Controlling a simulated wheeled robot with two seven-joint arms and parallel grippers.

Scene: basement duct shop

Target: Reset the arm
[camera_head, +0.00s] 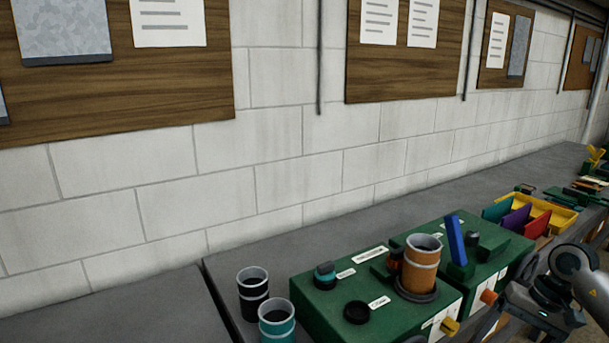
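My arm (575,275) comes in from the lower right edge, grey and black with a bulky joint. It is in front of the bench, beside the right end of the green boxes. Its dark end part (540,310) is low in the picture, and I cannot make out the finger opening or anything held. My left arm and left gripper are not in view.
Green boxes (325,317) on the grey bench (100,312) carry an orange cup (421,264), knobs and an upright blue piece (456,240). Black (253,293) and teal (277,321) cups stand left of them. A yellow tray (563,217) is behind right. The bench's left is bare.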

